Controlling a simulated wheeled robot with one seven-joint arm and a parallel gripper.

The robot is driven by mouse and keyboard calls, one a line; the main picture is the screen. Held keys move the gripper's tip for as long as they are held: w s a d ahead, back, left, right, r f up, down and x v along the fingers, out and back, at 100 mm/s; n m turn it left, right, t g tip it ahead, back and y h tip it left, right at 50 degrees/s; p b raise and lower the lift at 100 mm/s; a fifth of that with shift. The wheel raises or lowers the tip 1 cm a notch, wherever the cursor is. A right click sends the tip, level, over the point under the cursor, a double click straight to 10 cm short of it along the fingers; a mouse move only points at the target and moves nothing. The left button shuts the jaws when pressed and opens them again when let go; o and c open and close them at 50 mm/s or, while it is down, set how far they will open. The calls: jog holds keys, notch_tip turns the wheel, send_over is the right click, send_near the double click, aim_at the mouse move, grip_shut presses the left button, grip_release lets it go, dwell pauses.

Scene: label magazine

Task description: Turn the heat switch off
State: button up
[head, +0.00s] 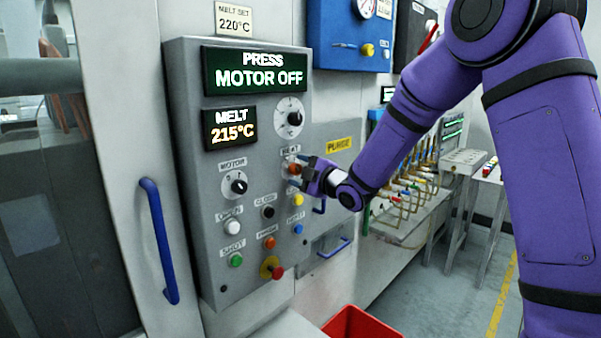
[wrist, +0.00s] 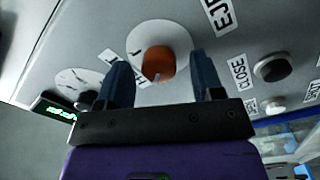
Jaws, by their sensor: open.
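The heat switch is an orange knob (head: 294,168) under a HEAT label on the grey control panel (head: 190,130). It also shows as an orange knob on a white dial (wrist: 158,63) in the wrist view. My gripper (head: 295,174) is at the panel, by the heat knob. In the wrist view my open fingers (wrist: 158,85) stand one on each side of the knob, with gaps visible. I cannot tell how deep the fingertips reach around it. The exact pointer direction is hard to read.
The upper display (head: 257,71) reads PRESS MOTOR OFF; the lower one (head: 230,127) reads MELT 215°C. A black motor knob (head: 238,186), a dial (head: 289,118) and several push buttons sit close by. A blue handle (head: 158,240) is at left. A red bin (head: 360,325) stands below.

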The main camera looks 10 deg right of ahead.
jog(key=v, duration=1)
jog(key=shift+s+d, duration=0.3)
jog(key=s+d+r+m+g+h, duration=0.2)
jog(key=s+d+r+m+h, duration=0.15)
jog(key=s+m+h, duration=0.2)
jog(key=s+d+r+m+g+h, duration=0.1)
jog(key=s+d+r+m+h, duration=0.2)
jog(key=s+d+m+h, duration=0.3)
jog(key=s+a+m+g+y, duration=0.1)
jog(key=s+m+g, duration=0.6)
jog(key=s, duration=1.6)
jog(key=shift+s+a+f+m, duration=0.15)
jog(key=shift+a+f+m, duration=0.05)
jog(key=shift+f+m, duration=0.25)
jog(key=shift+y, duration=0.25)
